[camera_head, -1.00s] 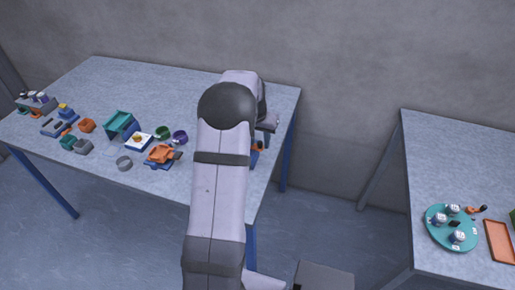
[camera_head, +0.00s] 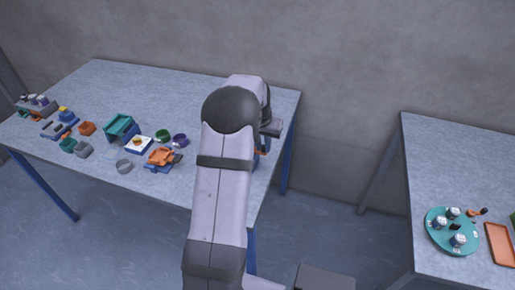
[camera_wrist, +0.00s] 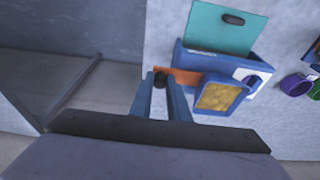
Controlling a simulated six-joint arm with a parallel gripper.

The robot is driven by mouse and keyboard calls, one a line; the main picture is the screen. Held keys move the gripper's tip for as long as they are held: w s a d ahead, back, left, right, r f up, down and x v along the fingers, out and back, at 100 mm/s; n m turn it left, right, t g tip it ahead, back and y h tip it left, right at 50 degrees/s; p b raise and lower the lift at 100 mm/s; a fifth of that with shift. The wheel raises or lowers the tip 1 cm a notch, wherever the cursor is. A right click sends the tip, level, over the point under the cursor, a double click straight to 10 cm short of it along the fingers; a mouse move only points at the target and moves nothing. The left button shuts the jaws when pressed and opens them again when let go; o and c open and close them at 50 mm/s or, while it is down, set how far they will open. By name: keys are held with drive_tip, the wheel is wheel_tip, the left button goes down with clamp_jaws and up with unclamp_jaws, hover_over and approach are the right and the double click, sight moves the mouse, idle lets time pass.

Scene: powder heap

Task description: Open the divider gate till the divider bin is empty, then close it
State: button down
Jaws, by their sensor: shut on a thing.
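In the wrist view, an orange gate strip (camera_wrist: 184,74) sticks out of the left side of a blue divider bin (camera_wrist: 236,66). A black knob (camera_wrist: 160,79) is at the strip's outer end. My gripper (camera_wrist: 161,88) is shut on this knob. A teal panel (camera_wrist: 225,28) with a dark knob stands at the back of the bin. A blue tray (camera_wrist: 200,109) with yellow powder (camera_wrist: 218,97) is in front of the bin. The inside of the bin is hidden. In the head view, my arm hides most of this device.
In the wrist view, a purple cup (camera_wrist: 297,85) is to the right. In the head view, teal, orange and grey items, including a teal bin (camera_head: 119,127), stand on the left of the table (camera_head: 185,90). A second table with a teal round tray (camera_head: 439,243) is at right.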

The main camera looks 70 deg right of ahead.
drive_tip(key=shift+s, duration=0.75)
drive_tip(key=c, duration=1.8)
unclamp_jaws()
drive_tip(key=shift+s, duration=0.1)
drive_tip(key=shift+o, duration=0.2)
drive_tip(key=d+p+v, duration=0.1)
drive_tip(key=p+v, duration=0.4)
drive_tip(key=v, duration=0.2)
drive_tip(key=shift+d+r+p, duration=0.35)
drive_tip(key=shift+r, duration=0.05)
